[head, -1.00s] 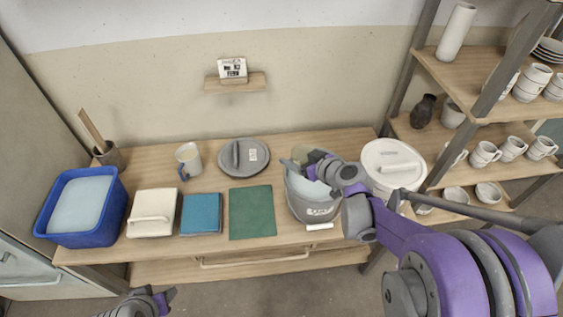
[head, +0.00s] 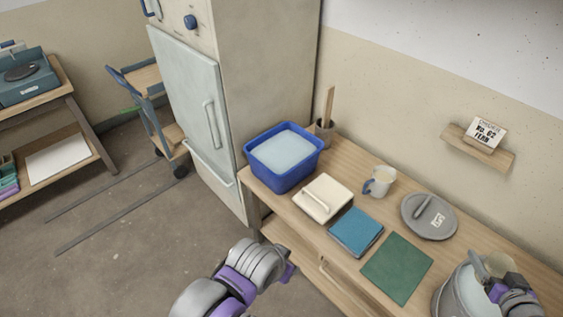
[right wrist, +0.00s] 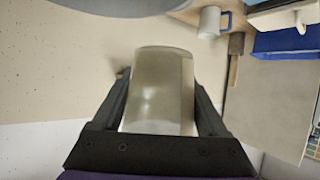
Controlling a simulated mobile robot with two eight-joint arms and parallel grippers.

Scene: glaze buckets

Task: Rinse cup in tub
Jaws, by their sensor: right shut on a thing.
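My right gripper (head: 507,287) is shut on a pale, translucent cup (head: 498,264), at the grey bucket of pale liquid (head: 446,300) in the lower right of the head view. In the right wrist view the cup (right wrist: 160,90) sits between both fingers. Whether it touches the bucket I cannot tell. The blue tub (head: 272,180), filled with pale blue water (head: 285,152), stands at the table's left end, far from the cup. My left gripper (head: 287,272) hangs in front of the table, away from the objects; its jaw opening is unclear.
A tool pot (head: 324,131) stands behind the tub. A tall cabinet (head: 190,100) is left of the table.

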